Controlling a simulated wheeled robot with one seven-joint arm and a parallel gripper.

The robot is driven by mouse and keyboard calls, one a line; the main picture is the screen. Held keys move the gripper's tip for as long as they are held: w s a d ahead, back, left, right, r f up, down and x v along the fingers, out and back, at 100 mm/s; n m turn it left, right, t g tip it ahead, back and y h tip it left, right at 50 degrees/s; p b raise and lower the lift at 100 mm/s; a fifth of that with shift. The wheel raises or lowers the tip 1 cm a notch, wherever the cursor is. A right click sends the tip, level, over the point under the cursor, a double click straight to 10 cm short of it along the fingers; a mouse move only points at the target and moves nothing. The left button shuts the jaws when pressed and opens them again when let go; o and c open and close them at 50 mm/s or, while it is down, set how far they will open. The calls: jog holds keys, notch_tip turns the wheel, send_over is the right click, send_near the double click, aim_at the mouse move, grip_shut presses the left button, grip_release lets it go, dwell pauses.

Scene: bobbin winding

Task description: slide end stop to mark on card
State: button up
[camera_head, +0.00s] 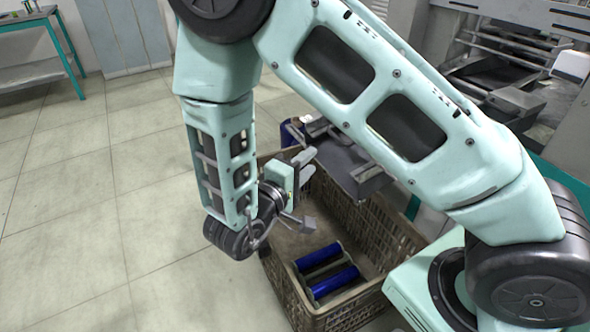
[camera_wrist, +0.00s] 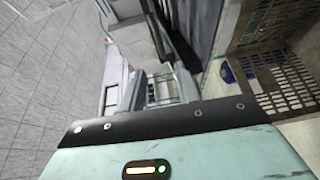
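The woven crate (camera_head: 392,232) stands on the floor beneath my gripper, with blue rollers (camera_head: 334,282) inside. The wrist view shows a crate's lattice wall (camera_wrist: 277,88) too. A grey machine (camera_head: 500,75) fills the upper right. A teal-legged bench (camera_head: 66,50) stands far left; the tiled floor between is clear.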

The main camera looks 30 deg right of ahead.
jog(key=shift+v, duration=2.05)
